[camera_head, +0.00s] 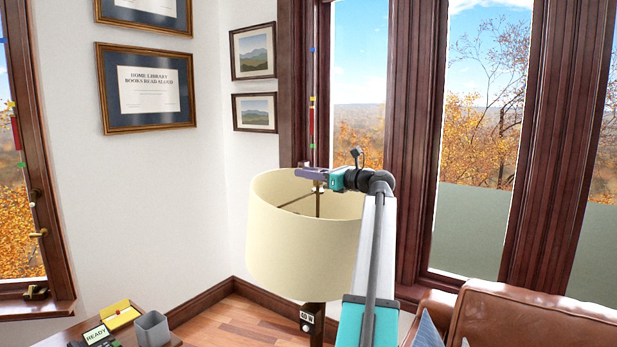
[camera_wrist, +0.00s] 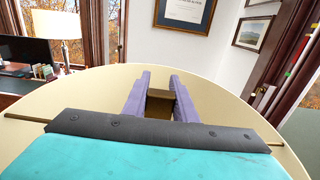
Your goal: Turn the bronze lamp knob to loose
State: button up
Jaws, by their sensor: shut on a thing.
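The lamp has a wide cream shade (camera_head: 300,245) on a dark post (camera_head: 316,322), near the window corner. My gripper (camera_head: 312,172) reaches over the top of the shade from the right. In the wrist view my gripper (camera_wrist: 160,92) points across the shade's open top, its two purple fingers on either side of a small brown-bronze block, the lamp knob (camera_wrist: 159,98). The fingers are shut on the knob. In the head view the knob is too small and covered to tell apart, and its turn position cannot be read. The shade (camera_wrist: 70,95) surrounds the fingers in the wrist view.
A thin rod (camera_wrist: 25,118) crosses the shade's top. A brown leather sofa (camera_head: 510,315) stands at the lower right. A desk with a grey cup (camera_head: 152,328) and a READY sign (camera_head: 97,334) is at the lower left. Windows and framed pictures line the walls.

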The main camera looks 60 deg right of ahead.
dwell(0.4)
jog(key=o, duration=1)
jog(key=shift+o, duration=0.2)
jog(key=shift+s, duration=0.1)
jog(key=s+b, duration=0.4)
jog(key=s, duration=0.9)
jog(key=shift+s, duration=0.35)
